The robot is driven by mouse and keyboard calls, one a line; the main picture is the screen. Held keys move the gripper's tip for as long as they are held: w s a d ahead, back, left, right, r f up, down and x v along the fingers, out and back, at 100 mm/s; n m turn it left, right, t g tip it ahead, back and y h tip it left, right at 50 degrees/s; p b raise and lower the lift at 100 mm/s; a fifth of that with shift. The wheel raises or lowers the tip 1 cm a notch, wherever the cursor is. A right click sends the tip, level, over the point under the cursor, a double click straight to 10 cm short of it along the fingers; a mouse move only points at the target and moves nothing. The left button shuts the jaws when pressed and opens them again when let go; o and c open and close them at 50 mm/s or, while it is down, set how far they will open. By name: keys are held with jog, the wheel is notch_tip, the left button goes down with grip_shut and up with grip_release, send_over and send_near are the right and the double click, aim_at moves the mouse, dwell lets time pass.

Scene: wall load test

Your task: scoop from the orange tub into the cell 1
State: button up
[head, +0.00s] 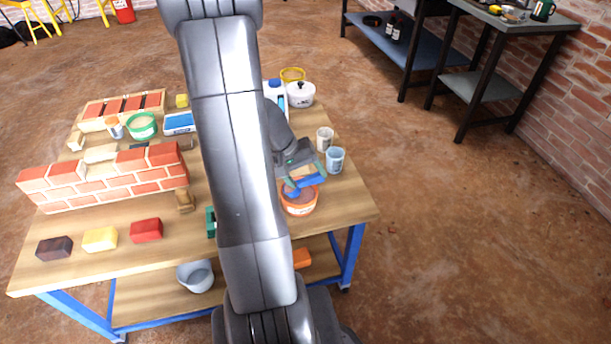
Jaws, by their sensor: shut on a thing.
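The orange tub (299,208) stands on the right part of the wooden table, with brownish contents partly visible. My gripper (299,174) is right above the tub, pointing down toward it, and is shut on a blue scoop (309,181). The scoop's lower part is over or inside the tub's mouth; I cannot tell how deep, or whether it carries anything. The brick wall (110,183) stands at the left of the table, with gaps along its top row. No cell label is legible, so I cannot tell which place is cell 1. My arm hides the middle of the table.
Two cups, one pale (324,139) and one blue (335,160), stand close behind and right of the tub. A white pot (300,94) and a green tub (142,125) stand farther back. Dark, yellow and red blocks (146,230) line the front edge.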

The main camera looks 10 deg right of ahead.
jog(key=shift+r+p, duration=1.4)
jog(key=shift+r, duration=0.9)
